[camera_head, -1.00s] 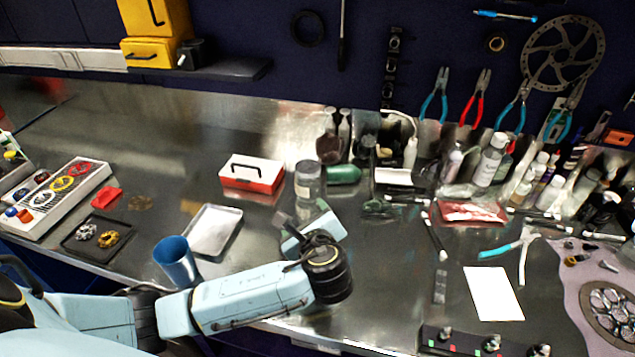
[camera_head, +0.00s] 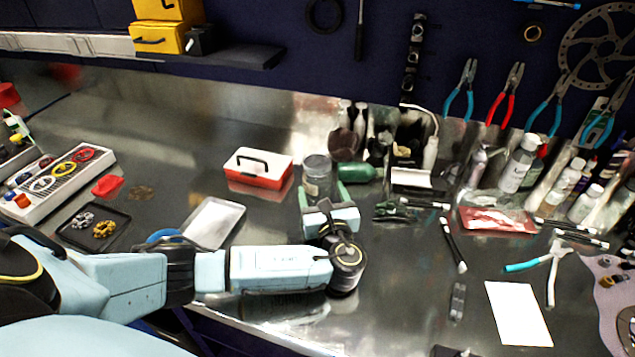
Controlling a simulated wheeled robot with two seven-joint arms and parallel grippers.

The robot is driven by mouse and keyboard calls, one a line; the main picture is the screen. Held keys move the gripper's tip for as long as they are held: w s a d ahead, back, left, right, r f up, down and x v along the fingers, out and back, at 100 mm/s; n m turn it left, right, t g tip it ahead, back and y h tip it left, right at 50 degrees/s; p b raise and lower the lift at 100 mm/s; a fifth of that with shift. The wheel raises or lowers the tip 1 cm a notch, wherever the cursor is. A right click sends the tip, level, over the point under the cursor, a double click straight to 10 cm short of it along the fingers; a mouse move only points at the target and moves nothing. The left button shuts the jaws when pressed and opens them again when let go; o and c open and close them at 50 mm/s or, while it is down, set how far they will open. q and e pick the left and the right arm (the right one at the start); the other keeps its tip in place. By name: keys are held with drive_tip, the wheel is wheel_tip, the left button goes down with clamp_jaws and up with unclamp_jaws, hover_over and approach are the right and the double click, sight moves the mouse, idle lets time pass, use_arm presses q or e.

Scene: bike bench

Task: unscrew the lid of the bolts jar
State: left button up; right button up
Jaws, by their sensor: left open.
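The jar (camera_head: 317,176) is a clear, greyish cylinder with a wide lid (camera_head: 317,161) on top. It stands upright on the metal bench, right of the red and white box. My left arm reaches in from the left, and my left gripper (camera_head: 322,196) is open at the near side of the jar. One pale finger shows beside the jar's lower left. The gripper hides the jar's base, and I cannot tell whether it touches the jar. The lid is on the jar, above the fingers. My right gripper is not in view.
A red and white box (camera_head: 258,172) stands left of the jar, and a green bottle (camera_head: 356,173) lies just right of it. A silver tray (camera_head: 222,221) and a mostly hidden blue cup (camera_head: 164,236) are by my forearm. Pliers (camera_head: 540,263) and white paper (camera_head: 518,313) lie right.

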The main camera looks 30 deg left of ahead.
sight(318, 161)
use_arm(q)
drive_tip(key=x, duration=0.6)
drive_tip(key=shift+b, duration=0.3)
drive_tip(key=c, duration=0.9)
wheel_tip(318, 161, up, 10)
drive_tip(key=shift+p, duration=0.95)
drive_tip(key=o, duration=0.6)
drive_tip(key=c, duration=0.8)
drive_tip(key=shift+d, duration=0.1)
drive_tip(key=shift+c, duration=0.2)
